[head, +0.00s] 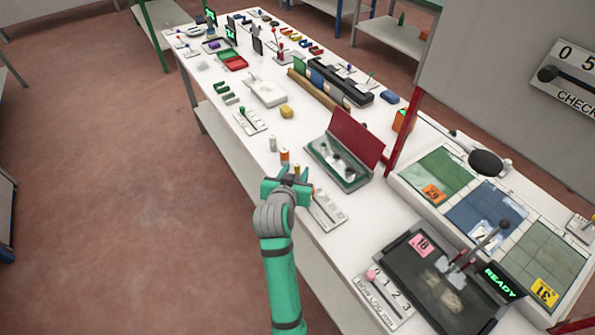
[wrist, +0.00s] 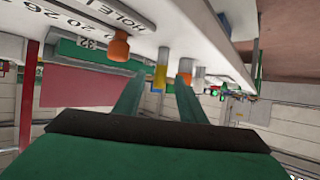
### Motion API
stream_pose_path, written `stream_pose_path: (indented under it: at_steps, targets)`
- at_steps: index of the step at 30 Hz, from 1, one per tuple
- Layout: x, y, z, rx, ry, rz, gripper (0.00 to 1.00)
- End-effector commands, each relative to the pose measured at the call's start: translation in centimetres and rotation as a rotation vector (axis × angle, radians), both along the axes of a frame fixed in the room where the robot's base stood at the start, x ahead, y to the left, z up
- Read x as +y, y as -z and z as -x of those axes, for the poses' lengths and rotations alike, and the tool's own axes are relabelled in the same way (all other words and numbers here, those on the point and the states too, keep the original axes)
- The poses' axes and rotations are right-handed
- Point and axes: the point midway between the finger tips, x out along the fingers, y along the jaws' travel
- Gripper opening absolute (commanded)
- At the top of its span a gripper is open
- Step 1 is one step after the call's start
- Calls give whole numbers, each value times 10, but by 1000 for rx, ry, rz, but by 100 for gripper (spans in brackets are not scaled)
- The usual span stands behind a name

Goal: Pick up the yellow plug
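The yellow plug (wrist: 161,76) stands on the white table. In the wrist view, which shows the table upside down, it appears in the gap between my two green fingers. My gripper (wrist: 158,88) is open and empty, with neither finger seen touching the plug. In the head view the yellow plug (head: 297,169) shows just past my gripper (head: 287,180), partly hidden by it. I cannot tell how deep the plug sits between the fingertips.
An orange plug (head: 284,155) stands close beside the yellow one, near my right finger in the wrist view. A white plug (head: 272,143) is beyond it. A label plate with numbers (head: 327,209) and an open green case (head: 340,172) lie to the right.

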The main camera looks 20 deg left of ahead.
Motion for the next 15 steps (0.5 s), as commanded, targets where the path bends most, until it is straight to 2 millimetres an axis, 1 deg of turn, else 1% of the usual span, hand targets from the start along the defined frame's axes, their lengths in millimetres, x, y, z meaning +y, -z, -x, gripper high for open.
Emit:
stream_pose_path:
  at_steps: [1,3,6,9,15]
  targets:
    - [0,3,-8,2,1,2,37]
    - [2,7,-17,1,0,0,37]
    - [4,12,-25,2,0,0,37]
    - [4,14,-30,1,0,0,37]
    - [4,14,-30,1,0,-1,37]
